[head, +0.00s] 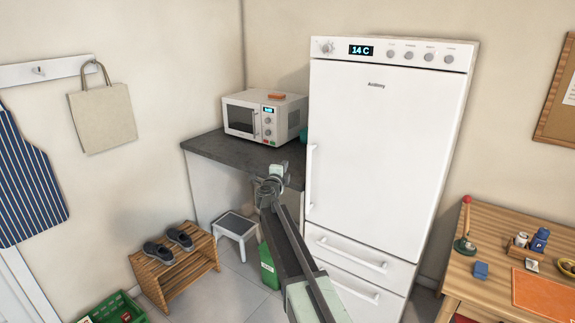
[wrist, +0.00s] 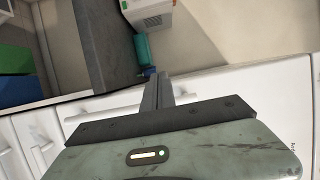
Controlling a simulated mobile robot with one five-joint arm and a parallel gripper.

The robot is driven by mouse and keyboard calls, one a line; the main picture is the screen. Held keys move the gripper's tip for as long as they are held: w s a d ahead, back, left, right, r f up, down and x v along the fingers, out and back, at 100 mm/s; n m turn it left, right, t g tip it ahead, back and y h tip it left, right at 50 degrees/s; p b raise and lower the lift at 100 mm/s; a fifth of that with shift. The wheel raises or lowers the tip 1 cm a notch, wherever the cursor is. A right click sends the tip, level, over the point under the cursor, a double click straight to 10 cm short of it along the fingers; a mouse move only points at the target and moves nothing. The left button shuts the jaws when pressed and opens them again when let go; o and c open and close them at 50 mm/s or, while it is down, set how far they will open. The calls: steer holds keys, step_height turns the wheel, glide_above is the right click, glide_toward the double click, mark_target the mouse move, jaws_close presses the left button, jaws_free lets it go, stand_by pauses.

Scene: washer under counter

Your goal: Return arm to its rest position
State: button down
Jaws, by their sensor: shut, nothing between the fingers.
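My gripper (head: 272,183) is at the end of my outstretched arm, in the middle of the head view. It appears in front of the dark counter and beside the white fridge's left edge. In the wrist view my gripper (wrist: 158,88) has its fingers together, with nothing between them. The white fridge (head: 385,150) stands just right of my arm, its door and drawers closed. In the wrist view its white front (wrist: 240,90) lies behind the fingers. I cannot tell the exact gap between gripper and fridge.
A microwave (head: 264,117) stands on the dark counter (head: 210,146). Below are a step stool (head: 236,226), a green bin (head: 268,268) and a shoe rack (head: 190,265). A wooden table (head: 490,225) with small items is at right. Some floor (head: 225,290) is clear.

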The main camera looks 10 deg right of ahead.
steer(key=s+d+r+n+t+y+p, duration=0.2)
steer(key=s+r+n, duration=0.2)
steer(key=s, duration=0.1)
steer(key=s+a+f+n+g+y, duration=0.5)
steer(key=s+a+f+n+y, duration=0.55)
steer(key=n, duration=0.35)
steer(key=s+d+f+n+g+h, duration=0.1)
steer(key=s+f+g, duration=0.3)
steer(key=s, duration=0.6)
steer(key=s+d+f+n+g+h, duration=0.2)
steer(key=s+f+g, duration=0.3)
steer(key=s, duration=0.5)
steer(key=s+d+f+n+g+h+p, duration=0.1)
steer(key=s+d+f+g+h, duration=0.1)
steer(key=s, duration=0.9)
step_height(320, 180, down, 3)
steer(key=shift+d+f+n+g, duration=0.15)
steer(key=shift+d+n+g, duration=0.25)
steer(key=shift+d+g, duration=0.65)
steer(key=shift+a, duration=0.2)
